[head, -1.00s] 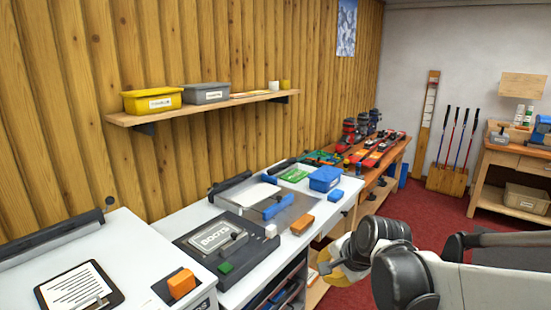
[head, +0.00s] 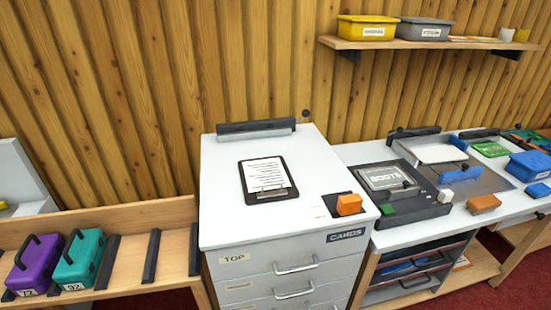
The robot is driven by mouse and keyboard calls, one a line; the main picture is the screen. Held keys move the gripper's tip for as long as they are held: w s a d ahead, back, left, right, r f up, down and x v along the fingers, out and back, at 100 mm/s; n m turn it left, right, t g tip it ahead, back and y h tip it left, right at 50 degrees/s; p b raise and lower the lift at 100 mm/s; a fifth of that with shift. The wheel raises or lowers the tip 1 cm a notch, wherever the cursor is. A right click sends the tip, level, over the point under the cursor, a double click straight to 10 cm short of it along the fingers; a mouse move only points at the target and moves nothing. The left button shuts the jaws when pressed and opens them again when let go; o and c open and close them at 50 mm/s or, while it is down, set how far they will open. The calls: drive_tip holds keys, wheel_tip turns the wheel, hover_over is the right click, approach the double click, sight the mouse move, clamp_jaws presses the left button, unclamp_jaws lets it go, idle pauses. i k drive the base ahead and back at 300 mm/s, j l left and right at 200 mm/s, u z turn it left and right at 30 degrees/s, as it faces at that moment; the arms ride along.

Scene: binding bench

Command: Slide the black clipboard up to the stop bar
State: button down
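The black clipboard (head: 267,180) lies flat on the white top of a drawer cabinet (head: 226,217), with a printed sheet on it and its metal clip at the near edge. The dark stop bar (head: 256,128) runs along the back edge of the same top. A bare strip of white surface separates the clipboard from the bar. My gripper is not in view in the head view now.
An orange block (head: 348,204) sits on a dark pad right of the clipboard. A bench with a BOOTS plate (head: 389,177) stands to the right. A lower wooden rack (head: 128,216) at left holds purple (head: 35,264) and teal (head: 79,259) boxes.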

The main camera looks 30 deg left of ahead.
sight(264, 180)
drive_tip(key=j+u, duration=0.1)
drive_tip(key=u, duration=0.4)
drive_tip(key=i+u, duration=0.1)
drive_tip(key=u, duration=0.4)
drive_tip(key=j+u, duration=0.1)
drive_tip(key=u, duration=0.4)
drive_tip(key=i+z, duration=0.4)
drive_tip(key=z, duration=0.15)
